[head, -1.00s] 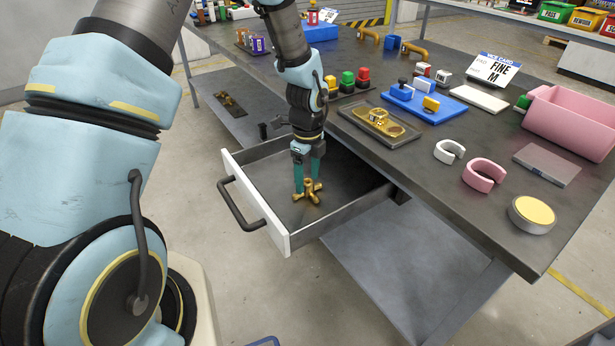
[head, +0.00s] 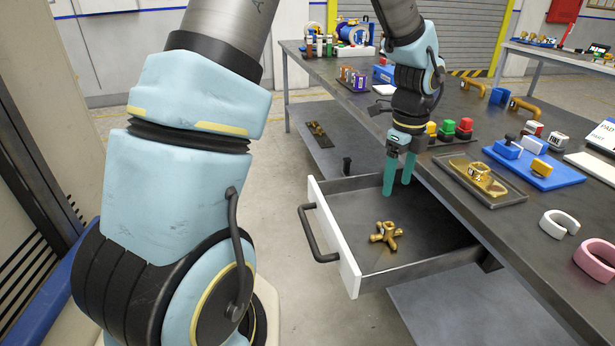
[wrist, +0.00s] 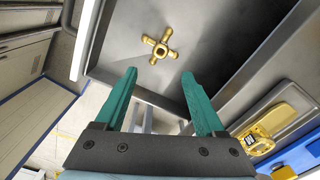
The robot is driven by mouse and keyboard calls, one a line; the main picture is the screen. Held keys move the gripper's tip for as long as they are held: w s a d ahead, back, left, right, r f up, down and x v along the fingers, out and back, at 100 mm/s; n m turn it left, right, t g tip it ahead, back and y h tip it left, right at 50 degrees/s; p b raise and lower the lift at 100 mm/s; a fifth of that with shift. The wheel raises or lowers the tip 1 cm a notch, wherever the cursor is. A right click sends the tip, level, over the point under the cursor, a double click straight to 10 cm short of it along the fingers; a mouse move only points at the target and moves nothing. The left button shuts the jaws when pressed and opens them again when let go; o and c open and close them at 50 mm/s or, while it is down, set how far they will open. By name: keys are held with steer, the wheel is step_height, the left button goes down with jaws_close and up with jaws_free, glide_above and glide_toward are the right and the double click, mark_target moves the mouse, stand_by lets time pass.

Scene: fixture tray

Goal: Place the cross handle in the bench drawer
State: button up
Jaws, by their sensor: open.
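The brass cross handle (head: 386,234) lies on the floor of the open bench drawer (head: 337,232). It also shows in the wrist view (wrist: 158,45), near the top, with bare drawer floor around it. My gripper (head: 397,190) is open and empty above the drawer, apart from the handle. In the wrist view its two green fingers (wrist: 162,80) are spread wide with nothing between them. The drawer has a white front and a dark bar handle (head: 318,233), and is pulled out from under the bench.
The dark bench top (head: 450,188) lies right of the drawer. It carries a tray with brass parts (head: 480,184), a blue board with blocks (head: 535,165), and white and pink rings (head: 558,225). A lower shelf (head: 340,150) is under the bench.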

steer(key=s+a+r+n, duration=0.1)
steer(key=a+r+n, duration=0.1)
steer(key=a+n, duration=1.2)
steer(key=s+a+r+n+t, duration=0.1)
steer(key=s+a+r+n, duration=0.1)
steer(key=a+n, duration=1.2)
steer(key=shift+s+a+t, duration=0.15)
steer(key=shift+a+t, duration=0.15)
steer(key=shift+a, duration=0.75)
